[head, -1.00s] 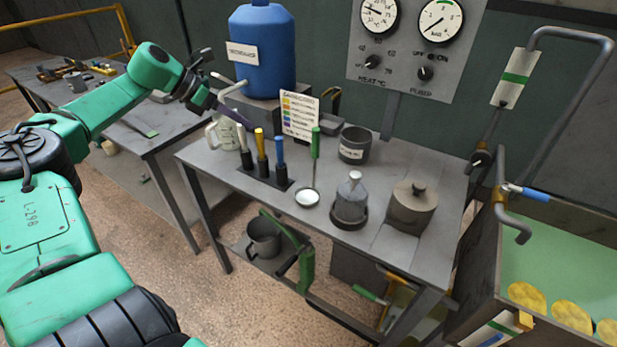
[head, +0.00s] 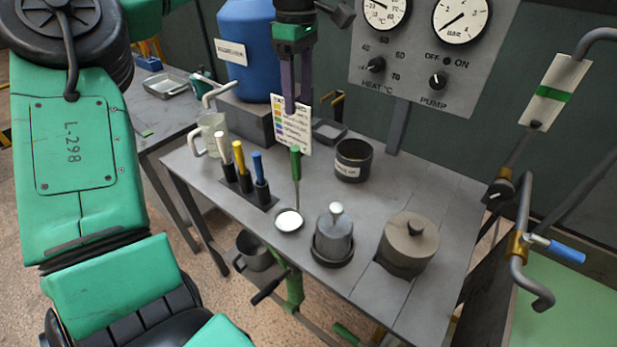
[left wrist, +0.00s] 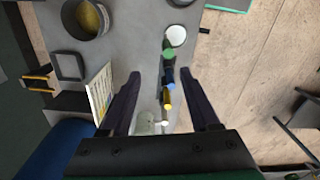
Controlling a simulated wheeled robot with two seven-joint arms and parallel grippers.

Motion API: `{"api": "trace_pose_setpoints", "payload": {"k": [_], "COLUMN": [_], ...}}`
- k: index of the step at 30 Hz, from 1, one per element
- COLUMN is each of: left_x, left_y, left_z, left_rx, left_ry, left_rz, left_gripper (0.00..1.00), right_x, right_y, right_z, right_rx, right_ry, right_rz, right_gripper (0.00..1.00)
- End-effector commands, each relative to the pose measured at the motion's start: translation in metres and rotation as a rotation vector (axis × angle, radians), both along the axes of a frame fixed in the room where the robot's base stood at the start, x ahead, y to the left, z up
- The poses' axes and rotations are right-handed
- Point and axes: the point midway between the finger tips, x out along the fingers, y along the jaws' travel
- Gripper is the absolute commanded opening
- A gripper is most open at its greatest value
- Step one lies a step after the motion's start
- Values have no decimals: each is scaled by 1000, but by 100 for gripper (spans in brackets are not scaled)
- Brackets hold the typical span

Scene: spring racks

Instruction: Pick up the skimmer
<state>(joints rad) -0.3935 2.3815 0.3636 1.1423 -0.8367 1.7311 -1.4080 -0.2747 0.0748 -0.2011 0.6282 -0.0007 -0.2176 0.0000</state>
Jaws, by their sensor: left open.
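The skimmer has a green handle (head: 295,163), a thin shaft and a round pale bowl (head: 289,220). It stands upright on the grey bench, right of the holder with white, yellow and blue handled tools. My left gripper (head: 294,105) points down, open and empty, above and behind the green handle, overlapping the colour-coded card. In the left wrist view the green handle (left wrist: 169,54) and white bowl (left wrist: 176,35) show just beyond the two dark fingertips (left wrist: 161,74); the handle is not between them. My right gripper is not in view.
A tool holder (head: 258,195), a card (head: 292,128), a dark pot (head: 353,160), a grey bottle (head: 334,238) and a lidded pot (head: 408,245) share the bench. A blue barrel (head: 247,50) stands behind. The bench's right rear is clear.

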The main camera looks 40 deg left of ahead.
Motion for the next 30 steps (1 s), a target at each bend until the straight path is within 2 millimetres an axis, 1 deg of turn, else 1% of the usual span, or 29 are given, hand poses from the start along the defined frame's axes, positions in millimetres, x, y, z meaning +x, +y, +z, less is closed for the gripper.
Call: {"api": "trace_pose_setpoints", "payload": {"k": [2, 4, 6, 9, 10, 14, 17, 18, 21, 24, 28, 29, 30], "left_x": [-1, -1, -2, -2, -2, -2, -2, -3, -2, -2, -2, -2, -2], "left_y": [0, 0, 0, 0, 0, 0, -1, -2, -1, -1, -1, -1, -1], "left_z": [-15, -33, -51, -73, -78, -93, -110, -118, -135, -141, -141, -141, -141], "left_rx": [-3, -4, -5, -5, -4, -4, -5, -6, -4, -4, -3, -3, -3], "left_ry": [3, 4, 4, 3, 1, 2, 4, 4, 2, -2, -2, -2, -2], "left_rz": [-1, -1, -2, -1, 1, 1, 2, 1, 2, 2, 2, 2, 2], "left_gripper": [62, 62, 62, 62, 62, 62, 62, 62, 62, 62, 62, 50, 35], "right_x": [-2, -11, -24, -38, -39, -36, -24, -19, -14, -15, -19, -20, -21], "right_y": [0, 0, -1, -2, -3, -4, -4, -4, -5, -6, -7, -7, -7], "right_z": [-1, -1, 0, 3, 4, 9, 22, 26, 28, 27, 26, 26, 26], "right_rx": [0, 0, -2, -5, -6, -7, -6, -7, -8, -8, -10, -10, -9], "right_ry": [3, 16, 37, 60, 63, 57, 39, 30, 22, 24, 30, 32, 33], "right_rz": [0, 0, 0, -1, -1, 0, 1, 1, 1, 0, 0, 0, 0], "right_gripper": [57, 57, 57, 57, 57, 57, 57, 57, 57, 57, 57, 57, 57]}}
